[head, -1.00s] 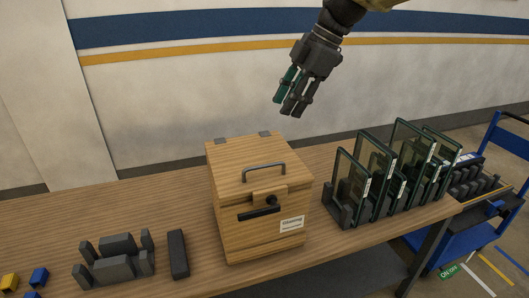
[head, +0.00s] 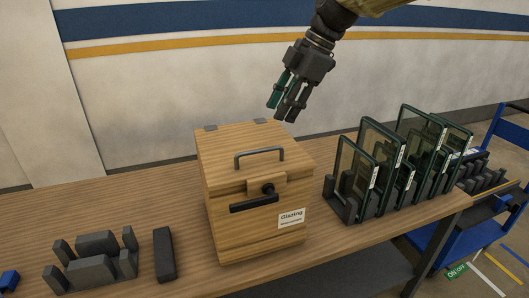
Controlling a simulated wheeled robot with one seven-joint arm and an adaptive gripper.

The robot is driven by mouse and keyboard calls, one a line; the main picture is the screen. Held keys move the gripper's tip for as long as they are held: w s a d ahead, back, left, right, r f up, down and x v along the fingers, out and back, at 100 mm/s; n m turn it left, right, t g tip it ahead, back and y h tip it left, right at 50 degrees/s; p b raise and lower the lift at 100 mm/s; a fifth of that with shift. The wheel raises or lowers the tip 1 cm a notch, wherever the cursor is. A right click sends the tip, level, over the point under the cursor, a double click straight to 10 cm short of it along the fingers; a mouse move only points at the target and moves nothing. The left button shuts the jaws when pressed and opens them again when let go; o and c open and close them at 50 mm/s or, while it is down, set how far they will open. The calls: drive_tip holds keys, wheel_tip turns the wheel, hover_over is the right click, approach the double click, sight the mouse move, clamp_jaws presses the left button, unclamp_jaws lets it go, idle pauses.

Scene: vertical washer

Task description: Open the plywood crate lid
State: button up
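The plywood crate (head: 235,215) stands on the wooden table in the middle of the head view. Its lid (head: 225,145) is shut, with a dark bar handle (head: 259,154) on top and two dark hinges at its back edge. A dark knob and lever latch (head: 254,203) is on the front, above a "Glazing" label (head: 291,218). My gripper (head: 282,114) hangs in the air above and behind the crate's right back corner, fingers pointing down. It holds nothing that I can see, and its fingers look close together; the gap between them is unclear.
Glass panes (head: 395,155) stand in dark racks to the right of the crate. Dark blocks (head: 90,262) and a dark bar (head: 165,254) lie to the left, with a blue block (head: 9,281) at the edge. A blue cart (head: 445,240) stands at the right. The table (head: 120,205) is clear behind the blocks.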

sight(264, 150)
drive_tip(key=p+x, duration=0.2)
drive_tip(key=x, duration=0.9)
clamp_jaws()
